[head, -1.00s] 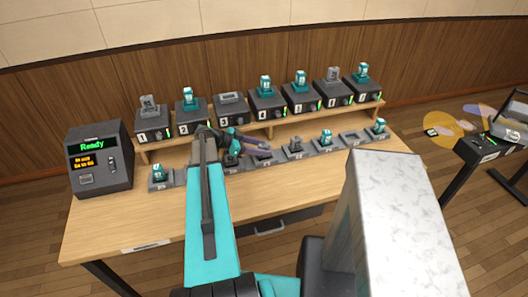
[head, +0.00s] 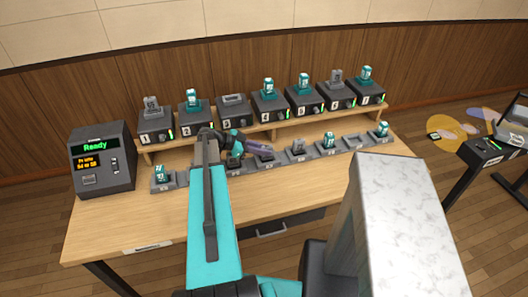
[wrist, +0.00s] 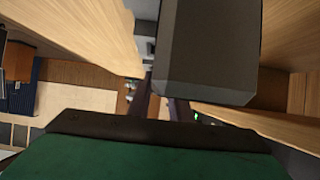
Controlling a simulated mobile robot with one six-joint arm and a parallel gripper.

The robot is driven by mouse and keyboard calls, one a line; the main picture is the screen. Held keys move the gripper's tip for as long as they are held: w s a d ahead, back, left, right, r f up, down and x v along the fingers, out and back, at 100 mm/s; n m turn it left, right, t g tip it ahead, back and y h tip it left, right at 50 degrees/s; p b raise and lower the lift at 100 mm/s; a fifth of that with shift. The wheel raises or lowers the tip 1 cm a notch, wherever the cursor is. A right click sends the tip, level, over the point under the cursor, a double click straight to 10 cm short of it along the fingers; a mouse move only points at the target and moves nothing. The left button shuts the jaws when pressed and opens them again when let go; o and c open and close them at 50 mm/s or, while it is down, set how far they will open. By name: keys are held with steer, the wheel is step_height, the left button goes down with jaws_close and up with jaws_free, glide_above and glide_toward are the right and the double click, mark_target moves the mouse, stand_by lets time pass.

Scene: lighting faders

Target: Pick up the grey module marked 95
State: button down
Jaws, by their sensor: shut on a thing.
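My gripper (head: 262,148) is low over the middle of the front row of docks, its purple fingers pointing right. In the wrist view the fingers (wrist: 163,108) are close together, with their tips partly hidden. A plain grey block (wrist: 207,45), seemingly the grey module in the jaws, fills the top of that view. No number shows on it. Other grey modules stand in a front dock (head: 298,146), on box 1 (head: 151,104) and on box 6 (head: 336,76). I cannot read 95 on any of them.
Several numbered black boxes (head: 271,106) stand on a raised wooden shelf (head: 300,124) behind the docks, most with teal modules. A console reading Ready (head: 101,160) stands at the left. The table (head: 130,215) is clear in front of the docks at left.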

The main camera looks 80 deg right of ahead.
steer(key=shift+r, duration=0.1)
steer(key=shift+r+b, duration=0.8)
steer(key=shift+r, duration=0.35)
steer(key=w+a+r+b, duration=0.1)
steer(key=w+a+b, duration=0.1)
steer(key=a, duration=0.5)
steer(key=w+a+r+b, duration=0.1)
steer(key=w+a+b, duration=0.1)
steer(key=a, duration=0.6)
steer(key=shift+w+a+r+b, duration=0.15)
steer(key=shift+w+a+b, duration=0.05)
steer(key=shift+b, duration=0.4)
steer(key=shift+w, duration=0.1)
